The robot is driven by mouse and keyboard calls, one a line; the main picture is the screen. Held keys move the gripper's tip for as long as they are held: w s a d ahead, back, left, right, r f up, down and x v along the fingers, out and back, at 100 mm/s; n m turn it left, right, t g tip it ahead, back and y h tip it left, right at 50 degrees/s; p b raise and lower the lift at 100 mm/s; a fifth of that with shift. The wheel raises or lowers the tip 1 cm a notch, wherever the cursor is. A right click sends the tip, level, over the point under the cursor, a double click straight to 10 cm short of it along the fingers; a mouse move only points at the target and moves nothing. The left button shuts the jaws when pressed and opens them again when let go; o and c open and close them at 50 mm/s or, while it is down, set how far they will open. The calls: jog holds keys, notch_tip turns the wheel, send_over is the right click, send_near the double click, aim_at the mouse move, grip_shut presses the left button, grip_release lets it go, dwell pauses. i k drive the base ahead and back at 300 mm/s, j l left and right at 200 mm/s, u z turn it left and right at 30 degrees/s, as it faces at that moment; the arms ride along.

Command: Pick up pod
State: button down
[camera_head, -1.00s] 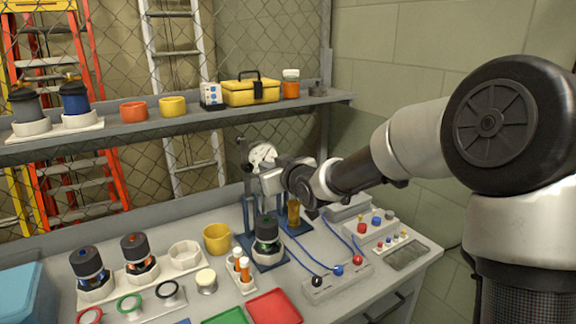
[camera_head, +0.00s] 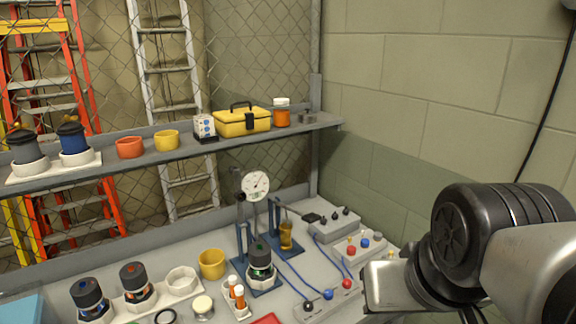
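Several dark cylindrical pods are in view. One with a green-marked top (camera_head: 260,262) stands upright on a blue stand on the bench. One with a red-marked top (camera_head: 136,282) and one with a blue-marked top (camera_head: 89,297) sit in the white holder at the left. A grey pod (camera_head: 27,148) and a blue pod (camera_head: 74,142) stand in white bases on the shelf. My gripper (camera_head: 386,286) is at the lower right, beside the control boxes and apart from every pod. Its fingers cannot be made out.
The white holder has an empty ring (camera_head: 182,281). Behind the green-marked pod is a dial gauge (camera_head: 256,186). A yellow cup (camera_head: 212,264), orange bottles (camera_head: 238,295) and a switch box (camera_head: 320,308) with blue cables crowd the bench. The shelf (camera_head: 225,139) overhangs the rear.

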aim_at(262, 275)
jog(key=i+u, duration=0.15)
jog(key=u, duration=0.25)
jog(key=i+l+u, duration=0.1)
jog(key=u, duration=0.25)
